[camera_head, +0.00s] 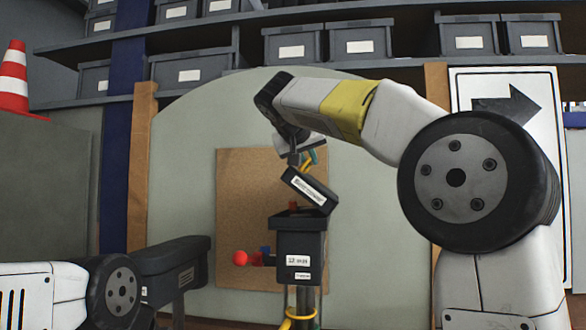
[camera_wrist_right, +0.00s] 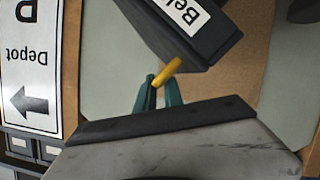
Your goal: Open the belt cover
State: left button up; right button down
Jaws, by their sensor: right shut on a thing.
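The belt cover (camera_head: 310,190) is a black lid with a white label. It is tilted up, with its lower right edge close above the black box (camera_head: 300,245), and a gap shows between them on the left. My right gripper (camera_head: 306,160) comes down from above and is shut on the yellow handle on top of the cover. In the right wrist view, the teal fingers (camera_wrist_right: 158,86) pinch this yellow handle (camera_wrist_right: 170,71), and part of the labelled cover (camera_wrist_right: 205,28) shows beyond. The inside of the box is mostly hidden. My left gripper is not in view.
A red ball knob (camera_head: 240,258) sticks out left of the box. A brown board (camera_head: 240,190) is behind. Shelves with grey bins (camera_head: 360,42) are at the back, an arrow sign (camera_head: 503,150) at right, and a traffic cone (camera_head: 14,78) at upper left.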

jog(key=s+d+m+y, duration=0.2)
jog(key=d+m, duration=0.3)
jog(key=d, duration=0.4)
jog(key=shift+d+t+y, duration=0.3)
jog(key=shift+y, duration=0.5)
jog(key=c, duration=1.8)
grip_release()
jog(key=shift+o, duration=0.2)
jog(key=shift+r, duration=0.1)
jog(key=v, duration=0.7)
jog(key=shift+s, duration=0.35)
